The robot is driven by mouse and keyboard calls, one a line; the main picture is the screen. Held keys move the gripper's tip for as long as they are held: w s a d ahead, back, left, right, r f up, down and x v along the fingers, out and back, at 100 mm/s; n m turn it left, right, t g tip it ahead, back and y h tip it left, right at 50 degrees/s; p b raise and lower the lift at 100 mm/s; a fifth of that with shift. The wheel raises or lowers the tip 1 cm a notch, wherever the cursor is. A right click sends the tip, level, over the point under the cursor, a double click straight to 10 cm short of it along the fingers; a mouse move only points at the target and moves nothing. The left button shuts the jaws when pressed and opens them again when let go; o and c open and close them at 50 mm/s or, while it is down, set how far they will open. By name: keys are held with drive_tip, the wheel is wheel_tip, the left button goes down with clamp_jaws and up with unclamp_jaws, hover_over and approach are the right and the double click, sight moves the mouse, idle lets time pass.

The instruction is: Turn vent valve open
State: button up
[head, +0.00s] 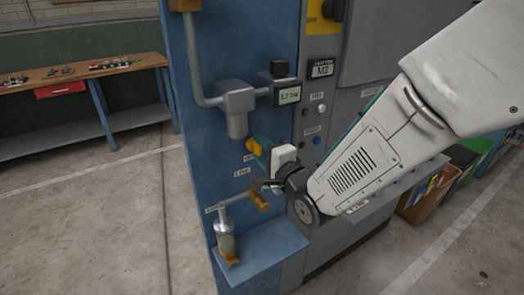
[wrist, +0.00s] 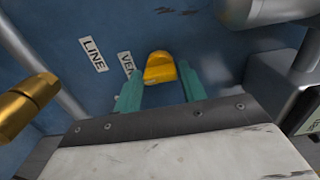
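The vent valve's yellow knob (wrist: 160,67) sits on the blue panel beside a label partly hidden, reading "VEN" (wrist: 126,64). In the head view the knob (head: 250,146) shows at the tip of my gripper (head: 259,148). In the wrist view my gripper's teal fingers (wrist: 158,82) are apart, one on each side of the knob. The knob lies between and just beyond the fingertips. I cannot tell whether either finger touches it. My gripper hides part of the panel around it.
A "LINE" label (wrist: 93,55) and a brass fitting (wrist: 28,103) are left in the wrist view. A shelf (head: 262,250) with a small cylinder (head: 225,240) is below. A bench (head: 85,72) stands left.

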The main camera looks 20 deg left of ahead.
drive_tip(key=shift+o, duration=0.9)
drive_tip(key=v, duration=0.7)
drive_tip(key=shift+s+d, duration=0.25)
drive_tip(key=shift+s, duration=0.05)
